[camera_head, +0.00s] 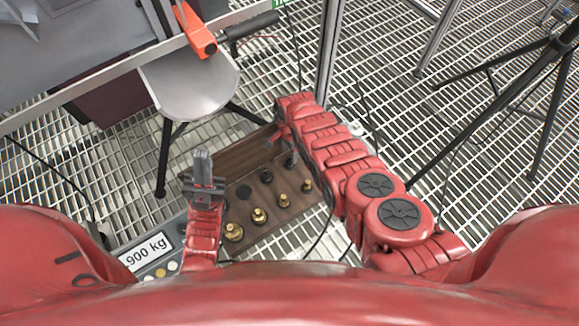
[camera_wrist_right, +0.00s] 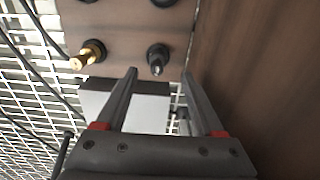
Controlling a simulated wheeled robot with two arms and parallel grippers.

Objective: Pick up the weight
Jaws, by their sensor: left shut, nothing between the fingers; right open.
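Several brass weights (camera_head: 259,215) stand in a row in a wooden case (camera_head: 290,213) in the head view. One brass weight (camera_wrist_right: 90,52) shows at the left of the right wrist view. A small dark piece with a grey tip (camera_wrist_right: 157,62) sits in a hole of the case, just beyond and between my right fingertips; I cannot tell whether it is a weight. My right gripper (camera_wrist_right: 159,73) is open and empty. In the head view it is at the case's far right, partly hidden by its arm. My left gripper (camera_head: 202,155) is shut and empty, pointing up left of the case.
The case's open brown lid (camera_head: 240,153) rises at its far side. Black tripod legs (camera_head: 500,100) stand right. The floor is steel grating.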

